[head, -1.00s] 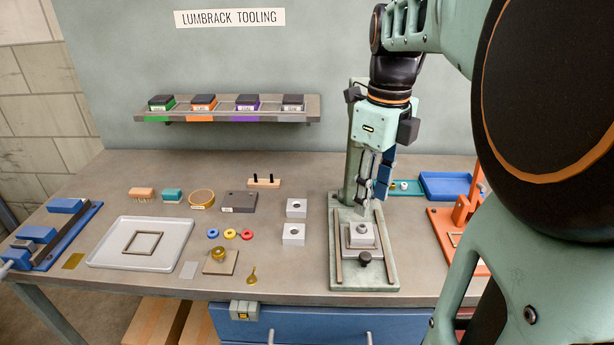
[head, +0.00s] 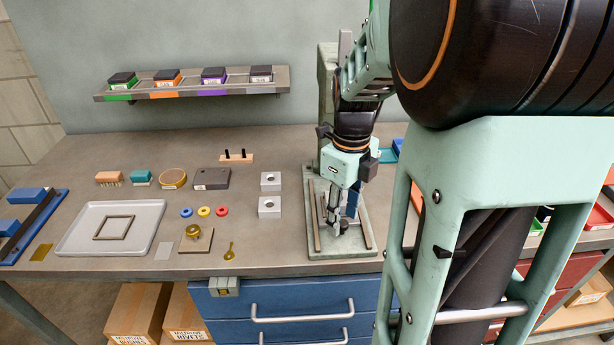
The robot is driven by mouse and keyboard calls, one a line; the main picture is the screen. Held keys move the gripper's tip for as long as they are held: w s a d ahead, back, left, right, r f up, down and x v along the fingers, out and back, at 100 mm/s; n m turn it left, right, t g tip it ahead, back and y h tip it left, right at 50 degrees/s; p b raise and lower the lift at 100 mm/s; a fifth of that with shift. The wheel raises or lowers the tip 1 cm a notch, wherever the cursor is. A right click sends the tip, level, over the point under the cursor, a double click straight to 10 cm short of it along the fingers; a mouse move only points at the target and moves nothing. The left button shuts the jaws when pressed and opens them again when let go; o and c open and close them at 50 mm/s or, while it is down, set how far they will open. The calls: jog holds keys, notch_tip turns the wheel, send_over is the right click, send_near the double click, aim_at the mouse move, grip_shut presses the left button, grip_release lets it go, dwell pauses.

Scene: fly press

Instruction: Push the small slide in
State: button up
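The green-grey fly press (head: 326,95) stands at the back of the bench, and its base plate (head: 345,252) reaches forward between two rails. The small slide lies between these rails. My gripper (head: 336,228) is low over the front part of the base and covers most of the slide and its dark front knob. I cannot tell whether the fingers touch the slide or the knob. The fingers are small and overlap in this view, so their opening is unclear.
Two grey blocks (head: 270,207) stand left of the press. A grey tray (head: 75,241) with a square frame, coloured rings (head: 204,212) and a brass funnel (head: 229,252) lie further left. Blue drawers (head: 285,303) sit below the front edge. My arm hides the right side.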

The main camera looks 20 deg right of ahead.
jog(key=shift+f, duration=0.5)
grip_shut()
